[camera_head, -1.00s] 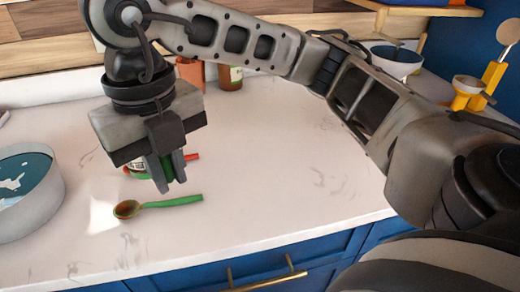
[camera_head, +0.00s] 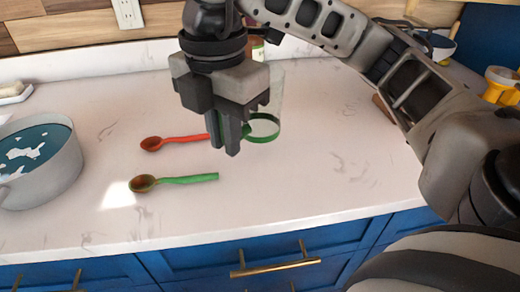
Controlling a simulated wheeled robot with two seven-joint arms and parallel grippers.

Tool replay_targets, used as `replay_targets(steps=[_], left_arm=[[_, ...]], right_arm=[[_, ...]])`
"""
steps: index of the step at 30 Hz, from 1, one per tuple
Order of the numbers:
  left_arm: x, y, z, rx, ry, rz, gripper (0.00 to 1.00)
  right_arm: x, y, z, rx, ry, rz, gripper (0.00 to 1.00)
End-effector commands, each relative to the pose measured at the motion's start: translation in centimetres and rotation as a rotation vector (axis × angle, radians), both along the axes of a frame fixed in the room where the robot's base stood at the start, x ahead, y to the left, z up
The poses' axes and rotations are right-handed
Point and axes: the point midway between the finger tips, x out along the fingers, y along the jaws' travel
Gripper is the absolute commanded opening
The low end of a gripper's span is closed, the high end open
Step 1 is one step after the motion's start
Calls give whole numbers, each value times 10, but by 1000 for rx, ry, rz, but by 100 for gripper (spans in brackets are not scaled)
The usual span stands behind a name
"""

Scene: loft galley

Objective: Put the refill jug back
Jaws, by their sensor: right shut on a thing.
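My right gripper (camera_head: 228,147) hangs over the white counter, in the middle of the view, with its fingers pointing down. It is shut on the refill jug (camera_head: 274,105), a clear jug with a green ring at its lower end. The jug shows just to the right of the fingers. The gripper hides its left side, so the exact hold cannot be seen. Whether the jug touches the counter is hard to tell. My left gripper is not in view.
A red spoon (camera_head: 182,139) and a green spoon (camera_head: 190,178) lie left of my right gripper. A grey pot (camera_head: 62,170) with blue contents stands at the left edge. My right arm covers the back right. The counter's front right is clear.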

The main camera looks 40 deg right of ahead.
Motion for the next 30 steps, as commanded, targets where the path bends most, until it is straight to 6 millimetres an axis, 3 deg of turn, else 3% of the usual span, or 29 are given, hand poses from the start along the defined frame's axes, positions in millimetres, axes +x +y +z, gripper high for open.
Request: replay_targets(steps=[3, 6, 10, 19, 25, 30], left_arm=[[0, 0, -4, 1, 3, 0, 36], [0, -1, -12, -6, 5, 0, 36], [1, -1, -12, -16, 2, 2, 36], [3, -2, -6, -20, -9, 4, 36], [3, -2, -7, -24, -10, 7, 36], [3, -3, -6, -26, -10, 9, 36]], right_arm=[[10, -30, -15, -1, 6, -9, 0], [14, -43, -39, -1, 7, -3, 0], [20, -58, -55, -2, 4, -2, 0], [26, -72, -72, -1, 2, 0, 0], [26, -73, -101, -1, 3, 3, 0], [27, -73, -102, -1, -1, 3, 0]])
